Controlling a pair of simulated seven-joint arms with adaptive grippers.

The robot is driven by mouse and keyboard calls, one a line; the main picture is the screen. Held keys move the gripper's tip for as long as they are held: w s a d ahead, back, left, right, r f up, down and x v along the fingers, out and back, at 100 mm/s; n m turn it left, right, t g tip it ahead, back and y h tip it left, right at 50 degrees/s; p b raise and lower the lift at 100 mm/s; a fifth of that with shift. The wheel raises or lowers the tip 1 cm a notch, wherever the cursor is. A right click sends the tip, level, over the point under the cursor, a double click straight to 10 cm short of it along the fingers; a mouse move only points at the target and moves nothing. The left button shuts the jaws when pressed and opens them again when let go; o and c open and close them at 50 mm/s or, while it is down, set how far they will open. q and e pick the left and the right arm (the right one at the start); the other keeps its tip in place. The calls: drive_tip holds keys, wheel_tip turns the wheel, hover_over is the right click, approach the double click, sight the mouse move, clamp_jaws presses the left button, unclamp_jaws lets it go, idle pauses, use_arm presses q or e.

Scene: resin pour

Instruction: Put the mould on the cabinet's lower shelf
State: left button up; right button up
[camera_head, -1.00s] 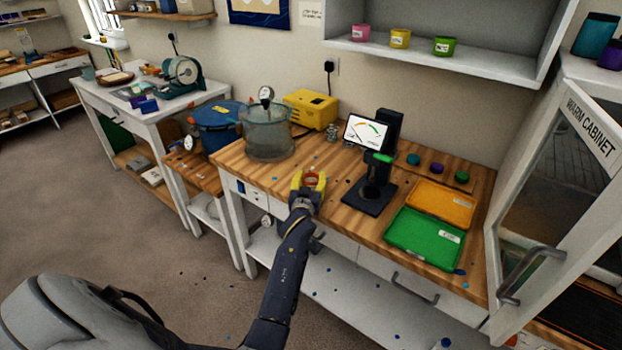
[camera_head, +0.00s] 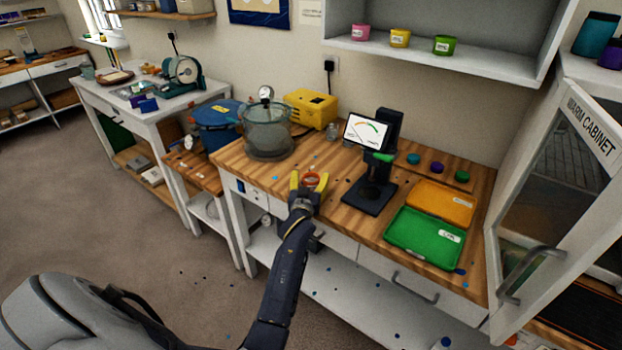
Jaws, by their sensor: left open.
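A small round mould with an orange-red rim (camera_head: 312,179) sits on the wooden worktop near its front edge. My left gripper (camera_head: 309,184) has yellow fingers and reaches in from the front. Its fingers are spread open, one on either side of the mould; I cannot tell whether either touches it. The warm cabinet (camera_head: 590,128) is at the right, its glazed door with a grey handle angled out from the body. A dark slatted surface (camera_head: 582,318) shows low beyond the door; the cabinet's interior is mostly hidden. My right gripper is not in view.
A black stand with a dial screen (camera_head: 367,131) is right of the mould. Green (camera_head: 425,238) and orange (camera_head: 441,204) trays lie farther right. A clear pressure pot (camera_head: 268,130) and yellow box (camera_head: 311,109) stand behind. Small coloured specks dot the worktop.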

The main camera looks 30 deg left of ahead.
use_arm(q)
drive_tip(key=v, duration=1)
drive_tip(key=shift+s, duration=0.2)
drive_tip(key=shift+o, duration=0.7)
drive_tip(key=shift+s+d, duration=0.2)
drive_tip(key=shift+s, duration=0.3)
